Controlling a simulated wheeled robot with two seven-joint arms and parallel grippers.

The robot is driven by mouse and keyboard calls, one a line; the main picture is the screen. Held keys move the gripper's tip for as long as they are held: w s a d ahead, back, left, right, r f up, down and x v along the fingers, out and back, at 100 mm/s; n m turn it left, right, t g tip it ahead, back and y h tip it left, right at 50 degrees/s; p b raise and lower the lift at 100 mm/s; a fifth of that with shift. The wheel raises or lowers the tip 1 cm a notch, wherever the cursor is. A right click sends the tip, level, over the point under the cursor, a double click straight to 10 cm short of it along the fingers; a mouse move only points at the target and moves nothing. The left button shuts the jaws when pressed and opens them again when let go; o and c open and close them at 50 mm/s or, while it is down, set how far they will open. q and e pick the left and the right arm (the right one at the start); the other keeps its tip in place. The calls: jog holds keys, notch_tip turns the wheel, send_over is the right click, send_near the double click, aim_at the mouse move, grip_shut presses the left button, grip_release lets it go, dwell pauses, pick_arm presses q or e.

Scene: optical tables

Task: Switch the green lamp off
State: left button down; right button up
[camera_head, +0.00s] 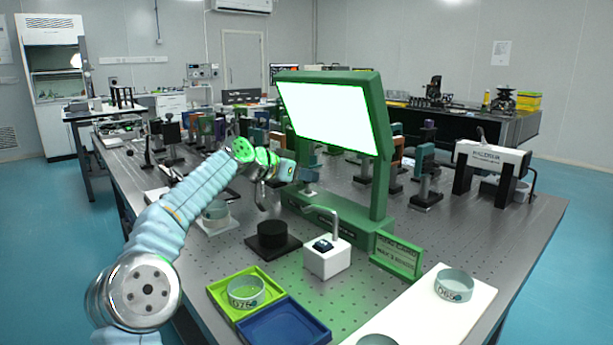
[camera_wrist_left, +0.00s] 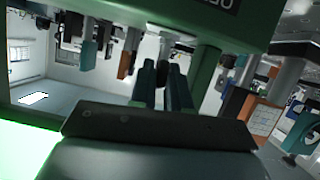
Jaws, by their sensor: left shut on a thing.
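The green lamp (camera_head: 384,180) stands on the optical table, and its wide panel (camera_head: 325,113) glows bright white. In the left wrist view the glowing panel (camera_wrist_left: 25,150) fills the lower left corner, with the lamp's green frame around it. My left gripper (camera_head: 300,173) is at the lamp's left side, below the panel. In the left wrist view its two dark fingers (camera_wrist_left: 163,85) point away, shut on a small dark part between them, near the green frame. What that part is exactly is hard to tell. My right gripper is not in view.
A black round block (camera_head: 271,235) and a white box (camera_head: 327,260) with a dark top piece stand before the lamp. A green tray (camera_head: 222,290) holds a glass dish; a blue tray (camera_head: 285,325) is empty. Several optical mounts crowd the table behind.

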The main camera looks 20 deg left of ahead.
pick_arm(q)
jog(key=c, duration=1.2)
grip_release()
jog(key=shift+a, duration=0.1)
jog(key=shift+s+a+r, duration=0.1)
jog(key=shift+s+a, duration=0.1)
jog(key=shift+s, duration=0.1)
jog(key=shift+b+v, duration=1.55)
jog(key=shift+v, duration=4.95)
